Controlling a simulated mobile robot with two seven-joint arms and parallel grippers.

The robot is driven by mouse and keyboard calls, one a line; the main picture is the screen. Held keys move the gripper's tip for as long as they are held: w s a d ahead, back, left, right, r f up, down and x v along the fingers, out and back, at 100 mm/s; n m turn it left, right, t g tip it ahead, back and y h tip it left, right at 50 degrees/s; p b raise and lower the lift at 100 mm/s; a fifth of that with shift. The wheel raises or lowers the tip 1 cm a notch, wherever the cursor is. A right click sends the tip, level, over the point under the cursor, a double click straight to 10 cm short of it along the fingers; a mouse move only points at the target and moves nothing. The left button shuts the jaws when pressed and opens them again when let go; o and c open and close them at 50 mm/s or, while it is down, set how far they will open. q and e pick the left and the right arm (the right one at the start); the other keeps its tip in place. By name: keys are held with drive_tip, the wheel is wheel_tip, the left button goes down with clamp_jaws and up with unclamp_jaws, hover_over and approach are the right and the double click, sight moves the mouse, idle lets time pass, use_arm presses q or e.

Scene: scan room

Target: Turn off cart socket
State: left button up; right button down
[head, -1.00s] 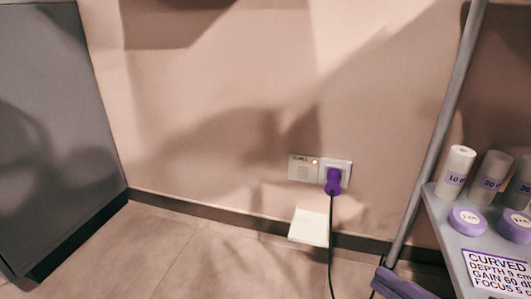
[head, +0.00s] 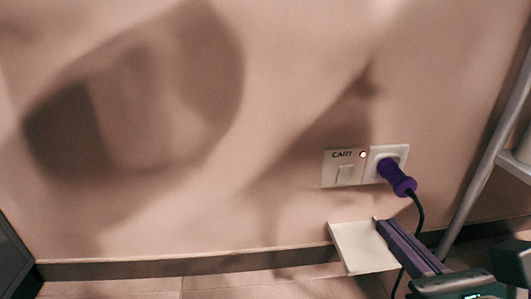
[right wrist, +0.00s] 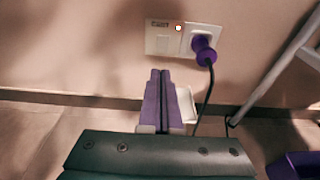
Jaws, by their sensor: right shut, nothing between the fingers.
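The cart socket (head: 343,168) is a white wall plate low on the wall, labelled CART, with a rocker switch (head: 345,174) and a lit red light (head: 362,155). A purple plug (head: 396,177) with a black cable sits in the outlet on its right half. The plate also shows in the right wrist view (right wrist: 163,38), with the plug (right wrist: 204,49) in it. My right gripper (head: 381,224) has purple fingers and is shut and empty, below the plate and apart from it. In the right wrist view its fingertips (right wrist: 160,73) point up toward the plate. My left gripper is not in view.
A grey metal frame (head: 487,165) stands at the right. A dark cabinet (head: 14,262) is at the lower left. The wall left of the socket is clear.

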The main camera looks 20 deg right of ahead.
drive_tip(key=b, duration=0.2)
approach(344, 172)
drive_tip(key=x, duration=0.5)
drive_tip(key=shift+w+f, duration=0.15)
drive_tip(key=shift+w, duration=0.1)
drive_tip(key=shift+w+d, duration=0.2)
drive_tip(key=shift+w, duration=0.3)
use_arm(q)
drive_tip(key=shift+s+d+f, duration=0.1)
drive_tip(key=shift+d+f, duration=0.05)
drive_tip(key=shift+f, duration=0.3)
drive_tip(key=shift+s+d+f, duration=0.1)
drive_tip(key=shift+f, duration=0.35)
